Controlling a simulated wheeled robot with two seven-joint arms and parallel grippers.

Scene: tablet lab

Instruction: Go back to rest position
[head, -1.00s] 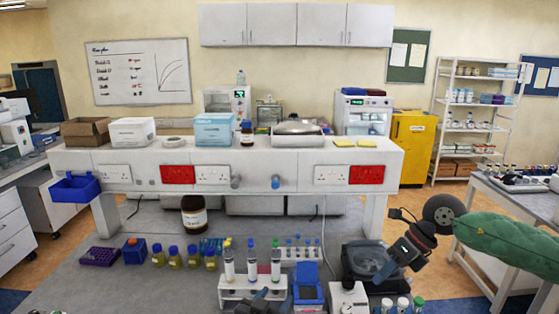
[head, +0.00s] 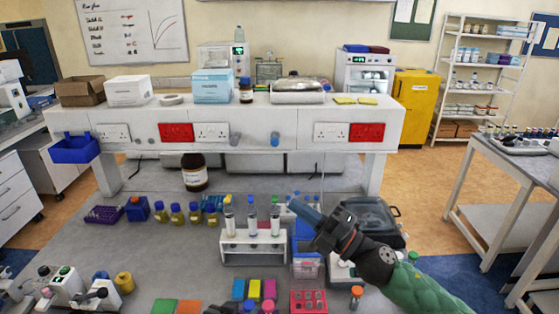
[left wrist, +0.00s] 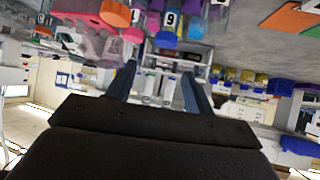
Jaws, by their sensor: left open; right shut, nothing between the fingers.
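My right gripper (head: 300,208) comes in from the right on a green-sleeved arm in the head view. Its dark fingers are shut and empty, in front of a blue box beside the white tube rack (head: 240,247). I cannot tell whether it touches anything. My left gripper (left wrist: 157,70) is open in the left wrist view, its two fingers apart with nothing held between them. That view appears upside down, with the rack and tubes showing beyond the fingers. In the head view the left gripper is at most a dark bit at the bottom edge, hard to make out.
The bench is crowded. Yellow bottles with blue caps (head: 178,214), a purple rack (head: 103,215) and a brown bottle (head: 194,173) stand behind. A red rack (head: 309,303) and coloured blocks (head: 254,289) are in front. A dark-lidded device (head: 366,217) stands right of the rack. Bare bench (head: 165,262) shows left of the rack.

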